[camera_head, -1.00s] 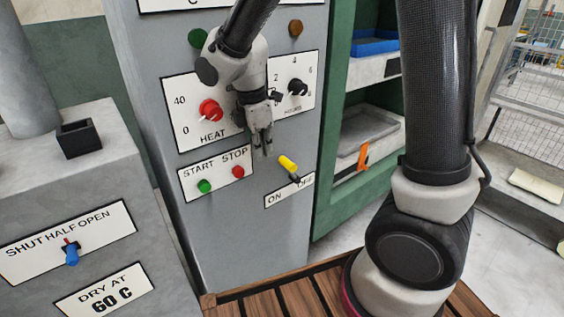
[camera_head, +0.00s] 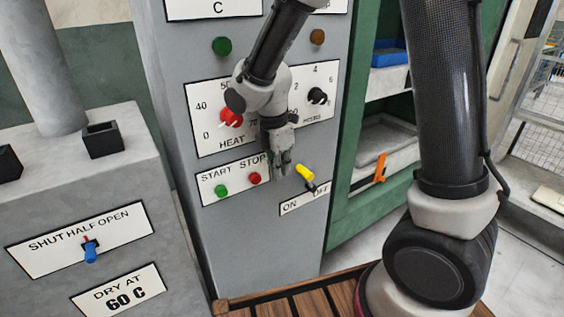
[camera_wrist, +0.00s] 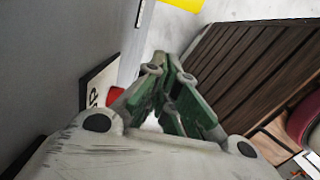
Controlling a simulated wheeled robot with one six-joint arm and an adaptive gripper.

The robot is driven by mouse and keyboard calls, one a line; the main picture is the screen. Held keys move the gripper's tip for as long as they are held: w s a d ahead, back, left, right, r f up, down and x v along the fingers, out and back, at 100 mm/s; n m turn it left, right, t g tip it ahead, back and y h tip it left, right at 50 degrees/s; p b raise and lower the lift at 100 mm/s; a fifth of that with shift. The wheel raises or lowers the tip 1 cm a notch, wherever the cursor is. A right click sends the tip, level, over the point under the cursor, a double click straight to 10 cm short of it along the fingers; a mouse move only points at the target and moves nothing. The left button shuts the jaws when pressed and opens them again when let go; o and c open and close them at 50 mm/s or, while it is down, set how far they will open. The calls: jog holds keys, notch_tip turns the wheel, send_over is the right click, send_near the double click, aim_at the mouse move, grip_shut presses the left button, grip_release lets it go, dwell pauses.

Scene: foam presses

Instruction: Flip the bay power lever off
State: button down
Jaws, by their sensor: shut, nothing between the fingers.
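The bay power lever has a yellow handle (camera_head: 304,172) on a dark pivot, above the ON/OFF label (camera_head: 303,199) on the grey control panel. The handle leans up and to the left from its pivot, toward the ON side. My gripper (camera_head: 281,171) is shut and empty, just left of the handle and in front of the panel, close to the red STOP button (camera_head: 255,178). A small gap shows between fingers and handle. In the wrist view, part of the yellow handle (camera_wrist: 191,4) shows at the top edge, beyond the shut fingers (camera_wrist: 166,68).
The green START button (camera_head: 221,190) is left of STOP. The red HEAT knob (camera_head: 231,118) and black HOURS knob (camera_head: 317,96) are above. A blue lever (camera_head: 90,252) is on the grey unit at left. Green shelving with an orange handle (camera_head: 380,167) stands right.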

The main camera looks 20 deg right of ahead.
jog(key=shift+w+d+f, duration=0.2)
jog(key=shift+d+f, duration=0.45)
jog(key=shift+d, duration=0.05)
jog(key=shift+w+d+f, duration=0.25)
jog(key=shift+d+f, duration=0.4)
jog(key=shift+f, duration=0.05)
jog(key=shift+w+d+f, duration=0.2)
jog(key=shift+d+f, duration=0.45)
jog(key=shift+d, duration=0.05)
jog(key=shift+r, duration=0.1)
jog(key=shift+w+d+r, duration=0.25)
jog(key=shift+d+r, duration=0.25)
jog(key=shift+d, duration=0.3)
jog(key=shift+w+d+r, duration=0.25)
jog(key=shift+d+r, duration=0.2)
jog(key=shift+d, duration=0.3)
jog(key=shift+w+d+r, duration=0.25)
jog(key=shift+d+r, duration=0.25)
jog(key=shift+d, duration=0.3)
jog(key=shift+w+d+r, duration=0.2)
jog(key=shift+d, duration=0.4)
jog(key=shift+w+d+r, duration=0.15)
jog(key=shift+w+d, duration=0.05)
jog(key=shift+d, duration=0.4)
